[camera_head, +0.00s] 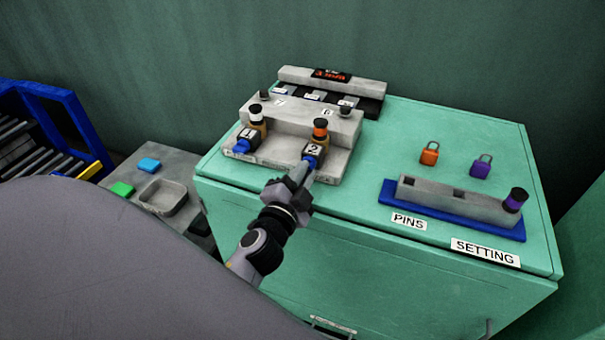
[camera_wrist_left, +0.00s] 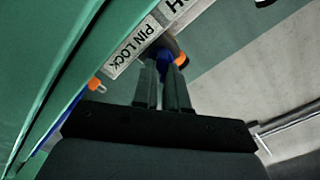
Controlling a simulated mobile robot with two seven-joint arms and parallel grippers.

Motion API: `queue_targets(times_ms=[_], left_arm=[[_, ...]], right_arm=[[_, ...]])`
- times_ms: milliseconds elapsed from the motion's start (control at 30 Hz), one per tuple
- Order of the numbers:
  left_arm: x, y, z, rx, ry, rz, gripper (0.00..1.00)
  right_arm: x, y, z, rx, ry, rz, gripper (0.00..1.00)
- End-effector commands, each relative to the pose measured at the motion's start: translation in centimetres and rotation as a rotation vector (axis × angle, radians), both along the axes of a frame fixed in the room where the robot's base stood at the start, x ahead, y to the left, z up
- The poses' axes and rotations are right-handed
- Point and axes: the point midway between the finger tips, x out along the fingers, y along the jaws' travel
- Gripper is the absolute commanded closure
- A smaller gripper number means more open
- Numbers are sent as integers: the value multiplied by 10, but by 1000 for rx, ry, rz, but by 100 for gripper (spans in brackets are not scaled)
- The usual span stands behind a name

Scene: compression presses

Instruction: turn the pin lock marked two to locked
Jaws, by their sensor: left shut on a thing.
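The pin lock marked two (camera_head: 314,149) is a dark block with a "2" label on the front of a grey stepped fixture (camera_head: 335,166). An orange and black pin (camera_head: 320,129) stands upright behind the label. My left gripper (camera_head: 306,170) reaches in from below and is shut on the lock's blue handle (camera_head: 312,161). In the left wrist view the finger tips meet at the blue handle (camera_wrist_left: 163,54), which they partly hide. The "PIN LOCK" label (camera_wrist_left: 131,46) lies just beyond. My right gripper is not in view.
A grey pin rack (camera_head: 455,201) on a blue base is at the right, with orange (camera_head: 429,153) and purple (camera_head: 480,166) padlocks behind. The green top between is clear.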

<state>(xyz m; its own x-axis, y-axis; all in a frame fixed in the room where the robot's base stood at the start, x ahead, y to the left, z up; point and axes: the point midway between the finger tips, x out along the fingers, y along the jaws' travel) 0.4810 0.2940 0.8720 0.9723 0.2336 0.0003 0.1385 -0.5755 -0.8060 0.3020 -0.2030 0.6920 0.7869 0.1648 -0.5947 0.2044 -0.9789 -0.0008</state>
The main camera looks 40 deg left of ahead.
Motion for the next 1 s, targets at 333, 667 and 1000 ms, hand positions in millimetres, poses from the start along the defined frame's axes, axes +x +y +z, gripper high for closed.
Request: queue_targets(times_ms=[333, 667, 1000], left_arm=[[1, 0, 0, 315, 74, -1, 100], [1, 0, 0, 530, 125, 1, 100], [1, 0, 0, 624, 147, 1, 100]], right_arm=[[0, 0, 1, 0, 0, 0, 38], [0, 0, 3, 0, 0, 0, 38], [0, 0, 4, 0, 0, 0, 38]])
